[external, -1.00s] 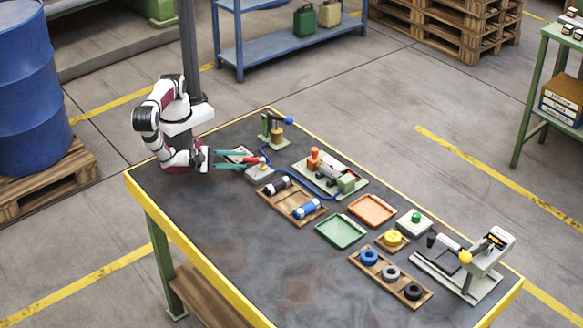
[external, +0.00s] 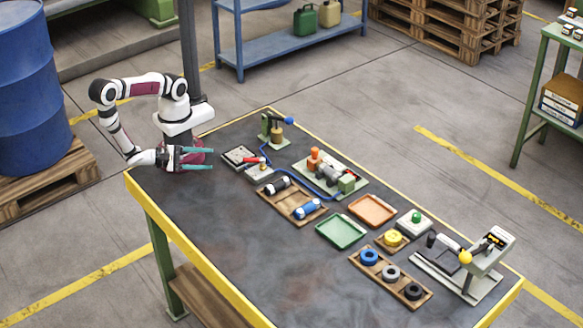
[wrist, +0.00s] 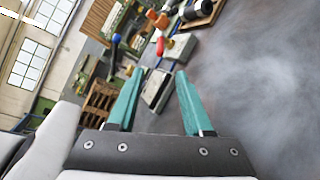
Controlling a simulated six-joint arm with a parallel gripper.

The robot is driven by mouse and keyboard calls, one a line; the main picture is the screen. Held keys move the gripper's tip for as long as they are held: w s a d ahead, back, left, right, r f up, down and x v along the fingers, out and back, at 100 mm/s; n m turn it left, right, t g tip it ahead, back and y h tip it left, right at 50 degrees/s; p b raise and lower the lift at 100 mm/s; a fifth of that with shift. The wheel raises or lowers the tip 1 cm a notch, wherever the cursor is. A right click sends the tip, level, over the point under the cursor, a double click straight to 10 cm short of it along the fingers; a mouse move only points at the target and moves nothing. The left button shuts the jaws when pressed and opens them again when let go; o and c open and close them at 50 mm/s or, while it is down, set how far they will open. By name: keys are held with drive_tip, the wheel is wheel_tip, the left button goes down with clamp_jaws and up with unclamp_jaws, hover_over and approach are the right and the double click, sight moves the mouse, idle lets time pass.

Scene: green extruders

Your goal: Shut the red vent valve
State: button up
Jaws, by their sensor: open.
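The red vent valve handle (external: 254,160) lies at the far left part of the bench, above a small pale block (external: 259,173) with a blue hose running by it. In the wrist view the red handle (wrist: 160,46) shows above and beyond the fingertips, roughly between them. My gripper (external: 212,159) has teal fingers and is open and empty, to the left of the handle and apart from it. In the wrist view my gripper (wrist: 160,72) has nothing between its fingers. Whether the handle is in its shut position I cannot tell.
A wooden tray (external: 292,207) with dark and blue cylinders lies in front. The front left bench is clear.

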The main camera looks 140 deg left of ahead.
drive_tip(key=n+g, duration=0.2)
drive_tip(key=n, duration=0.1)
drive_tip(key=n+g, duration=0.1)
drive_tip(key=n, duration=0.2)
drive_tip(key=n+g, duration=0.2)
drive_tip(key=n, duration=0.1)
drive_tip(key=shift+w+r, duration=0.2)
drive_tip(key=w+r+n+g+h, duration=0.1)
drive_tip(key=w+n+g+h, duration=0.2)
drive_tip(key=n, duration=0.5)
drive_tip(key=n+h, duration=0.9)
drive_tip(key=n, duration=1.8)
approach(252, 159)
drive_tip(key=f, duration=0.5)
drive_tip(key=s+a+f, duration=0.1)
drive_tip(key=f, duration=0.2)
drive_tip(key=shift+a, duration=0.15)
clamp_jaws()
